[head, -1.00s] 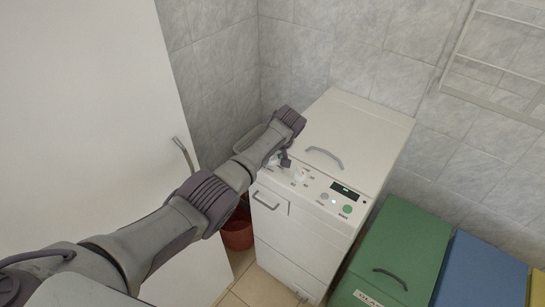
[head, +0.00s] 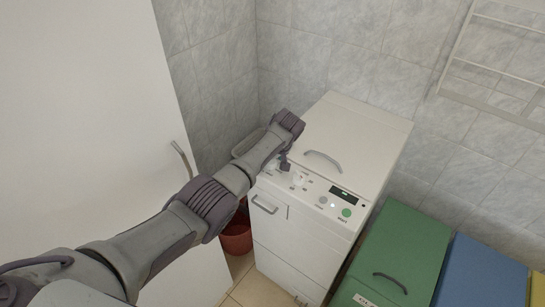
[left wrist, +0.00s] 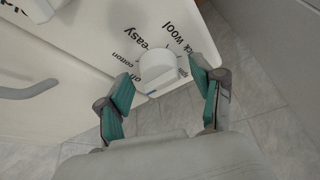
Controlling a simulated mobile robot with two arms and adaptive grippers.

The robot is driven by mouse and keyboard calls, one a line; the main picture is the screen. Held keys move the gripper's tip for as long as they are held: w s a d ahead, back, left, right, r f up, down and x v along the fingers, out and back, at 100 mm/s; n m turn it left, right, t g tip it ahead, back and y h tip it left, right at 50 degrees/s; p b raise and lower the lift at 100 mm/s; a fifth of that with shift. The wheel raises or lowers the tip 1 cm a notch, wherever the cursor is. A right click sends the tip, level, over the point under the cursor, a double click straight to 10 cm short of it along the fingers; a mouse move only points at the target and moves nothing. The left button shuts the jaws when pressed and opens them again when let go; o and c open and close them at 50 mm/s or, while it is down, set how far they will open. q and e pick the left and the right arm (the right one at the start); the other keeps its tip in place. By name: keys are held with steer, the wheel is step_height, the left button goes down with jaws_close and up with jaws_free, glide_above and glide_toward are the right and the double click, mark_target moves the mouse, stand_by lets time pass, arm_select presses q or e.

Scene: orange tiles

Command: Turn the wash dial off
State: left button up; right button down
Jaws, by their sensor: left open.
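The wash dial (left wrist: 158,72) is a white round knob with a raised grip on the washer's panel. Printed words such as "easy", "cotton" and "wool" stand around it in the left wrist view. My left gripper (left wrist: 160,97) is open, with one teal-padded finger to each side of the dial. I cannot tell whether either finger touches it. In the head view my left gripper (head: 285,163) is at the left end of the panel, and my arm hides much of that area. A second white knob (head: 298,178) shows to its right. My right gripper is not in view.
The white washing machine (head: 350,145) has a lid handle, a dark display (head: 343,194) and a green button (head: 346,213). A green bin (head: 405,250) and a blue bin (head: 485,272) stand at right. A red bucket (head: 236,238) is at the washer's left, near a white door (head: 90,120).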

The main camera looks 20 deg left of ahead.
arm_select(q)
steer(key=v, duration=1.2)
steer(key=shift+d, duration=0.1)
